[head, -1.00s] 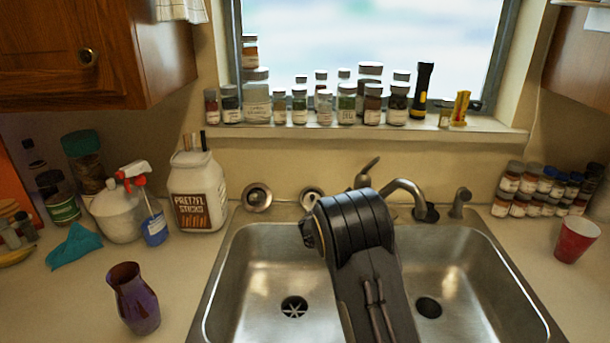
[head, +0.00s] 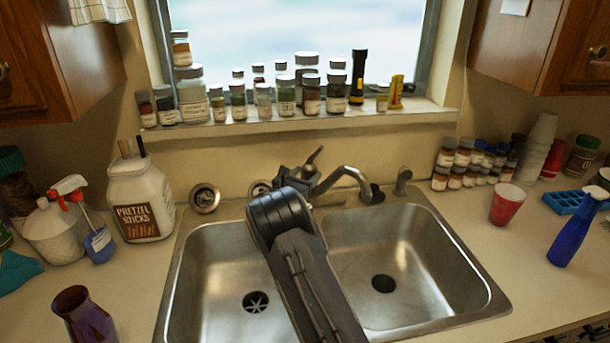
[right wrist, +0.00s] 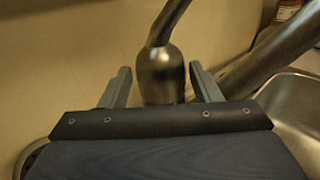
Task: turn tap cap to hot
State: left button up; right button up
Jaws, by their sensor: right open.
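The metal tap (head: 296,179) stands behind the double sink, with its lever (head: 315,155) pointing up and its curved spout (head: 345,174) reaching right. In the right wrist view the rounded tap cap (right wrist: 161,76) with its lever (right wrist: 166,22) rises between my two fingers. My right gripper (right wrist: 161,84) is open, one finger on each side of the cap; small gaps show, and contact is not clear. In the head view my right arm's wrist hides the fingers and the tap's base. My left gripper is not in view.
The double sink (head: 447,232) lies under my right arm. A side sprayer (head: 402,181) stands right of the spout. Jars and a flashlight (head: 357,77) line the sill. A pretzel jar (head: 139,198) stands left, a red cup (head: 507,204) and blue spray bottle (head: 571,236) right.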

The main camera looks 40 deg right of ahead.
jog(key=c, duration=0.7)
